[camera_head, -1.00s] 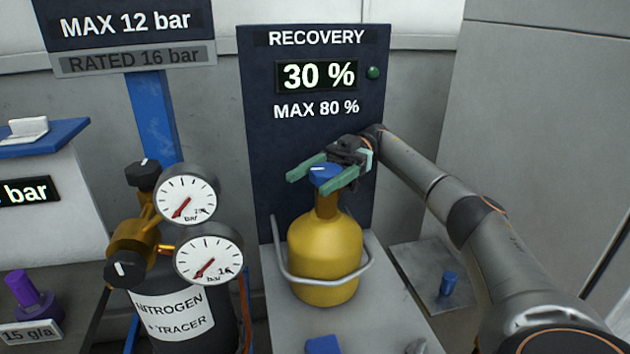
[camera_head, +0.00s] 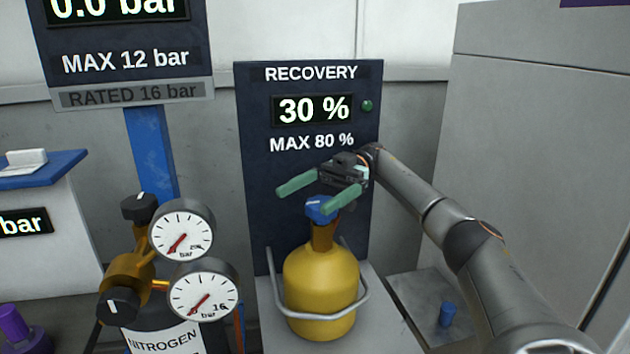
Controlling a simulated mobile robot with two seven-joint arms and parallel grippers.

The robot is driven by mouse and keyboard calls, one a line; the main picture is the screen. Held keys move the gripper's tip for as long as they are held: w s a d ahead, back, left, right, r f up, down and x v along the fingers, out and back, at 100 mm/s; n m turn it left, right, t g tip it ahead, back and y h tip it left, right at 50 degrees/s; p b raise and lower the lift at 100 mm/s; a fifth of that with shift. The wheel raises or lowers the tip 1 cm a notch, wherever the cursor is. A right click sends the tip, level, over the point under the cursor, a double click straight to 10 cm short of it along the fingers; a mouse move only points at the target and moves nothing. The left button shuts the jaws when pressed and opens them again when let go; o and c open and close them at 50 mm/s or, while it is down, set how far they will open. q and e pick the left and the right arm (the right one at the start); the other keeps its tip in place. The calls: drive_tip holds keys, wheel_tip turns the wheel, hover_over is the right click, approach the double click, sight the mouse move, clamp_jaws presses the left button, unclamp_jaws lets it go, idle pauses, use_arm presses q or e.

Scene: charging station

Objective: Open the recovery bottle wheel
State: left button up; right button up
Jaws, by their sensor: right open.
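The recovery bottle (camera_head: 321,288) is yellow and stands upright on a grey stand inside a curved metal rail. Its blue wheel (camera_head: 320,209) with a white mark sits on top of the brown neck. My right gripper (camera_head: 303,197) is open with green fingers. It is just above the wheel, with one finger to the left and the other partly in front of the wheel's right side. No grip on the wheel shows. My left gripper is not in view.
The recovery panel (camera_head: 258,190) behind reads 30 % and MAX 80 %, with a green light (camera_head: 367,106). Left stand the nitrogen bottle (camera_head: 165,340) and two gauges (camera_head: 203,295). A small blue knob (camera_head: 446,314) sits on the right plate.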

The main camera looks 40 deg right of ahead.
drive_tip(key=s+a+r, duration=0.9)
drive_tip(key=s+r, duration=0.1)
drive_tip(key=s, duration=0.1)
idle(0.3)
idle(0.4)
